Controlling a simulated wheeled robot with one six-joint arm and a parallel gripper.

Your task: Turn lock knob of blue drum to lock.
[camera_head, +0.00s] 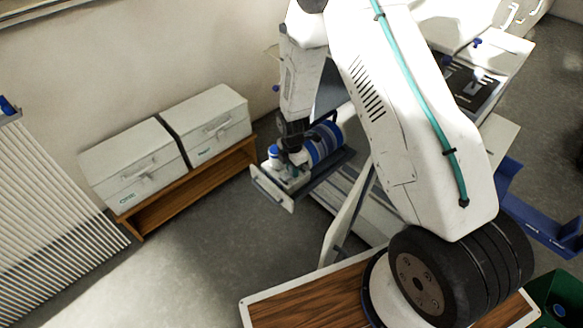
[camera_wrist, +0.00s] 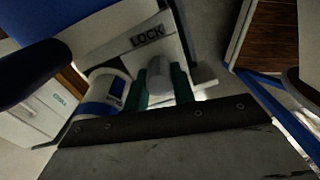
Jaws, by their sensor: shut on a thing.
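The blue drum (camera_head: 323,140) lies on a dark and white stand in the middle of the head view, partly behind my arm. In the wrist view a large blue surface (camera_wrist: 50,12) shows at the upper left. A grey lock knob (camera_wrist: 158,70) stands on a white plate below a "LOCK" label (camera_wrist: 148,36). My gripper (camera_wrist: 161,86) has its two green fingers on either side of the knob, shut on it. The knob's lower part is hidden by the gripper body. In the head view the gripper (camera_head: 293,152) is small and its fingers are hard to make out.
A small white and blue cylinder (camera_wrist: 104,92) stands close left of the fingers. Two white boxes (camera_head: 125,168) (camera_head: 207,125) sit on a wooden bench (camera_head: 188,190). A wood-topped table (camera_head: 312,300) is at the front. Grey floor (camera_head: 215,235) is clear between.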

